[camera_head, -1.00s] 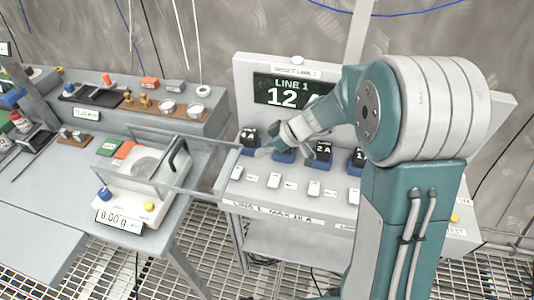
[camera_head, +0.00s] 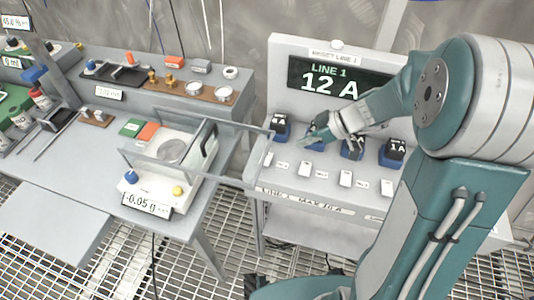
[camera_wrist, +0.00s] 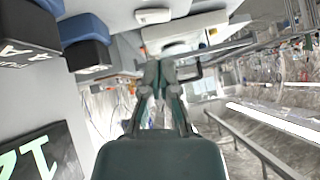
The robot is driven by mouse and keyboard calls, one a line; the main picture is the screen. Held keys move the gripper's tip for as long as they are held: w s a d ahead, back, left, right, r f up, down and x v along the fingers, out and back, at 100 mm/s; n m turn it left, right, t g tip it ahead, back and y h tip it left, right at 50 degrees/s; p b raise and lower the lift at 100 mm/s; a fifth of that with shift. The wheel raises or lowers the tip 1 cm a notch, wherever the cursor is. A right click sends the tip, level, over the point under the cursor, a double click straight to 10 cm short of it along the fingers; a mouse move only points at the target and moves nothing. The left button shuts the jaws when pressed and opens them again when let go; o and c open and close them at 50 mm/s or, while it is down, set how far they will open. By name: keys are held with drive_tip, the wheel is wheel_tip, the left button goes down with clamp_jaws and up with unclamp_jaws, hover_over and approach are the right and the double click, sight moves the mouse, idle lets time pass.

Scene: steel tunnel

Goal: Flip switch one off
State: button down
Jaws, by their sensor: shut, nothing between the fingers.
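A row of small white switches stands on the grey Line 1 panel (camera_head: 285,187): leftmost (camera_head: 268,160), second (camera_head: 304,168), third (camera_head: 345,178) and right (camera_head: 386,188). Their number labels are too small to read. Behind them are blue blocks with black tops, such as the leftmost block (camera_head: 281,127). The display (camera_head: 335,80) reads "LINE 1 12 A". My gripper (camera_head: 302,144) is shut and empty, its tip near the first and second blocks, behind the switches. In the wrist view, my gripper (camera_wrist: 157,72) points toward a white switch (camera_wrist: 153,15); contact cannot be told.
Left of the panel is a scale (camera_head: 150,180) with a clear draft shield, whose bar reaches close to the panel's left edge. A bench shelf (camera_head: 130,95) holds weights and small blocks. A white reset button (camera_head: 337,44) tops the display. Grated floor lies below.

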sight(271, 158)
drive_tip(key=shift+d, duration=0.45)
drive_tip(key=shift+a+f, duration=0.2)
drive_tip(key=shift+f, duration=0.1)
drive_tip(key=x, duration=0.3)
drive_tip(key=a+r+x, duration=0.1)
drive_tip(key=x, duration=0.6)
drive_tip(key=shift+s+a+r, duration=0.1)
drive_tip(key=shift+a+r, duration=0.25)
drive_tip(key=shift+a, duration=0.05)
drive_tip(key=shift+d+f, duration=0.15)
drive_tip(key=shift+f, duration=0.15)
drive_tip(key=shift+d+f, duration=0.25)
drive_tip(key=shift+d, duration=0.3)
drive_tip(key=shift+a+f, duration=0.15)
drive_tip(key=shift+a, duration=0.85)
drive_tip(key=shift+a+f, duration=0.15)
drive_tip(key=shift+f, duration=0.1)
drive_tip(key=shift+d+r, duration=0.1)
drive_tip(key=shift+d, duration=0.7)
drive_tip(key=shift+w, duration=0.45)
drive_tip(key=shift+w+a+r, duration=0.15)
drive_tip(key=shift+w+a, duration=0.1)
drive_tip(key=shift+w, duration=0.05)
drive_tip(key=shift+d, duration=0.15)
